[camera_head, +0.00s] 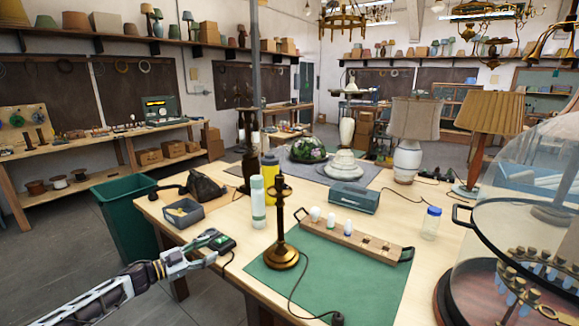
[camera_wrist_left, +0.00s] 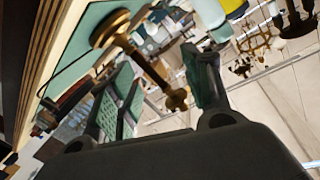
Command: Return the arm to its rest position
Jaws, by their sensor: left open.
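My left gripper (camera_head: 215,240) reaches in from the left, near the table's front left edge. In the left wrist view, its two green-padded fingers (camera_wrist_left: 160,95) stand apart with nothing held between them. A brass lamp stem (camera_head: 281,215) stands upright on the green mat (camera_head: 355,283), right of the gripper and apart from it. In the left wrist view the lamp (camera_wrist_left: 140,58) shows beyond the fingers. A dark cord runs from the lamp's base across the mat. My right gripper does not show.
The wooden table (camera_head: 420,262) holds a bulb rack (camera_head: 345,240), a teal box (camera_head: 353,197), a pale green bottle (camera_head: 257,203), a small grey bin (camera_head: 183,213) and a glass dome (camera_head: 520,220). A green waste bin (camera_head: 125,215) stands left of the table. Open floor lies at lower left.

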